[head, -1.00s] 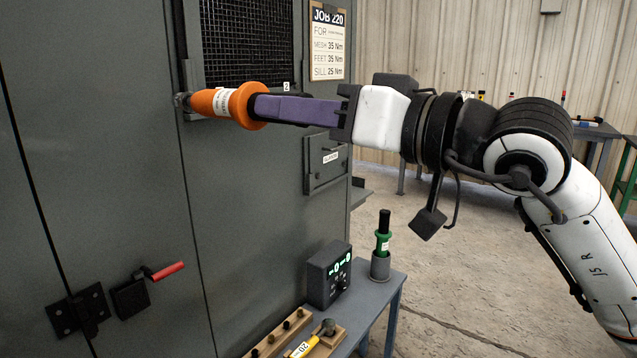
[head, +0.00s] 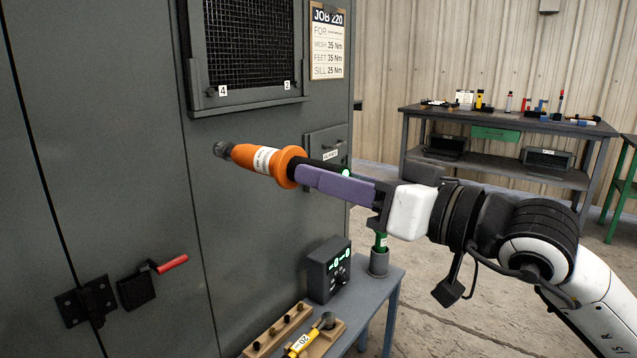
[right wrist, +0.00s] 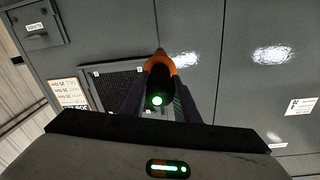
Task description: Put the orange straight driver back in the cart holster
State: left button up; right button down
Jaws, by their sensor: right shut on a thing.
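The orange straight driver (head: 262,161) is held by my right gripper (head: 312,178) in front of the grey cabinet. Its dark socket tip points left and a green light glows near its black rear end. In the right wrist view the driver (right wrist: 160,75) sits between the two purple fingers. Its tip looks clear of the mesh panel. On the small cart (head: 384,300), a holster cup (head: 379,263) at the back holds a green driver (head: 381,241), partly hidden by my gripper. An empty holster for the orange driver is not clearly visible. My left gripper is not in view.
The cabinet (head: 100,180) fills the left, with a mesh panel (head: 250,40) and a red-handled latch (head: 172,264). On the cart stand a dark control box (head: 328,270) and a wooden rack with a yellow tool (head: 303,343). A workbench (head: 500,123) stands behind.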

jog(key=s+d+f, duration=0.2)
jog(key=s+f, duration=0.5)
jog(key=f, duration=0.2)
jog(key=s+d+f+n, duration=0.1)
jog(key=s+d+f, duration=0.2)
jog(key=s+f, duration=0.4)
notch_tip(320, 180, down, 4)
jog(key=shift+d+r+g+y, duration=0.2)
jog(key=shift+d+g+y, duration=0.1)
jog(key=shift+g+y, duration=0.1)
jog(key=shift+s, duration=0.1)
